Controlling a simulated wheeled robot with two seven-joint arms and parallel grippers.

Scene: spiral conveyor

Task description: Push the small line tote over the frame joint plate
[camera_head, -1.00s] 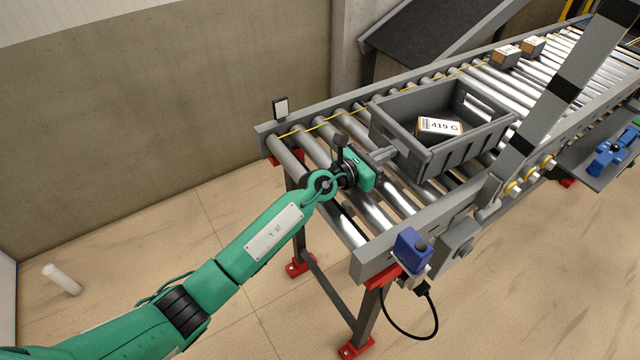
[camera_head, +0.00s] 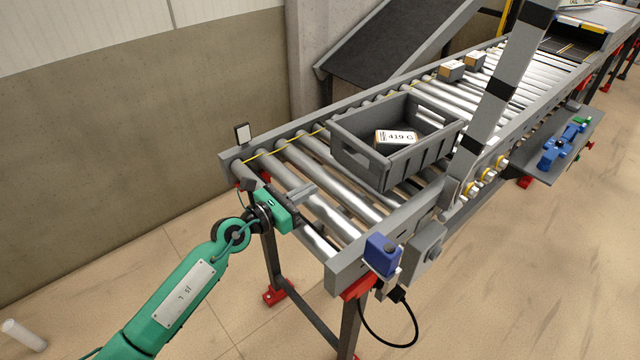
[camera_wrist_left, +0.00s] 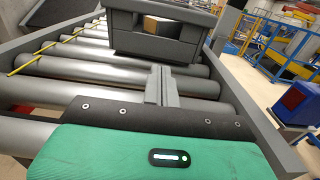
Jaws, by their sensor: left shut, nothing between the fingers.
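The small line tote (camera_head: 422,157) is a dark grey open box standing upright on the rollers near the conveyor's front end. A box labelled "419 G" (camera_head: 396,138) lies in it. In the left wrist view the tote's near wall (camera_wrist_left: 157,45) has a wide opening, with a gap of rollers before it. My left gripper (camera_head: 308,191) is shut and empty, low over the end rollers, apart from the tote; its fingers (camera_wrist_left: 162,86) point toward it. I cannot pick out the frame joint plate for sure. My right gripper is not in view.
Two small cartons (camera_head: 452,71) sit farther along the rollers. A banded grey post (camera_head: 490,110) slants up at the conveyor's right side. A blue device (camera_head: 382,254) is at the near right corner, and a small upright panel (camera_head: 242,133) at the left corner. The end rollers are clear.

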